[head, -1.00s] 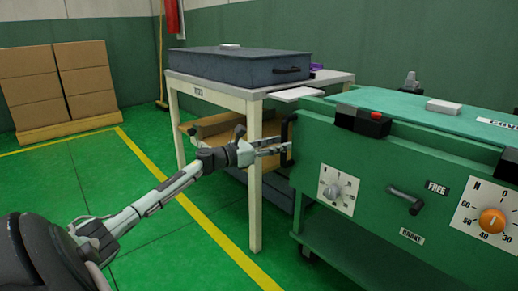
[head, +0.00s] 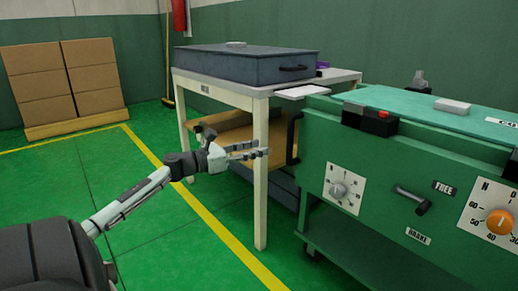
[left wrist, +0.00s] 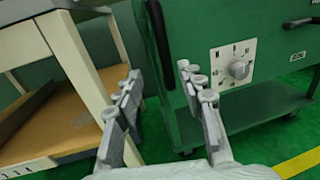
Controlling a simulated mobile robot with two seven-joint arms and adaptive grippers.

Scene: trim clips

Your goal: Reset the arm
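My left gripper (head: 262,152) reaches in from the left in the head view, in front of the white table's legs. It is just left of the black side handle (head: 293,138) of the green machine (head: 390,175) and apart from it. In the left wrist view my left gripper (left wrist: 158,85) has its two fingers spread with nothing between them. The black handle (left wrist: 159,40) shows there beyond the fingers, near the top. My right gripper is not in view.
A white table (head: 261,190) bears a dark grey case (head: 240,66). The machine's front has a dial (head: 340,190), a black lever (head: 412,200) and an orange knob (head: 500,222). Cardboard boxes (head: 65,82) stand at the back left. The green floor (head: 160,230) at left is clear.

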